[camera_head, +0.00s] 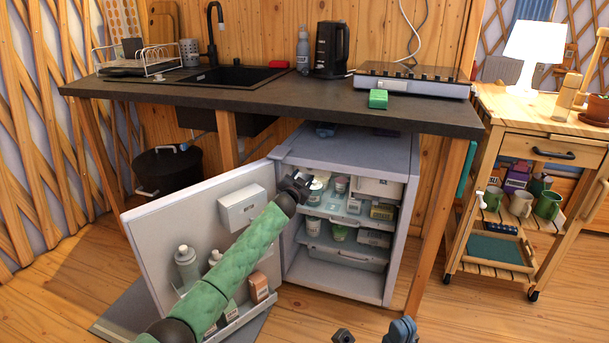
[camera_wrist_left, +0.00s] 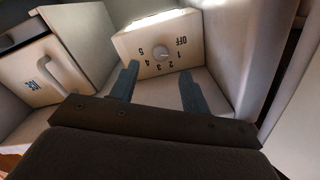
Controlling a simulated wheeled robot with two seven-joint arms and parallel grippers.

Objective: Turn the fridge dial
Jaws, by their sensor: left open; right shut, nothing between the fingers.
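The open fridge (camera_head: 400,215) stands under the counter with its door (camera_head: 165,225) swung out to the left. In the left wrist view the dial (camera_wrist_left: 161,53) is a small round knob on a pale box (camera_wrist_left: 128,45) marked OFF and 1 to 5, seen upside down. I cannot tell its setting clearly. My left gripper (camera_head: 298,184) reaches into the upper front of the fridge. Its fingers, also in the left wrist view (camera_wrist_left: 158,88), are open around the dial's line, apart from the knob. My right gripper (camera_head: 402,329) is low at the bottom edge, shut and empty.
A white box labelled ICE (camera_wrist_left: 42,82) with a handle sits beside the dial box. Fridge shelves (camera_head: 345,218) hold several jars and packs. Door bottles (camera_head: 187,268) stand near my left arm. The counter (camera_head: 300,105) overhangs the fridge. A wooden cart (camera_head: 540,150) is at right.

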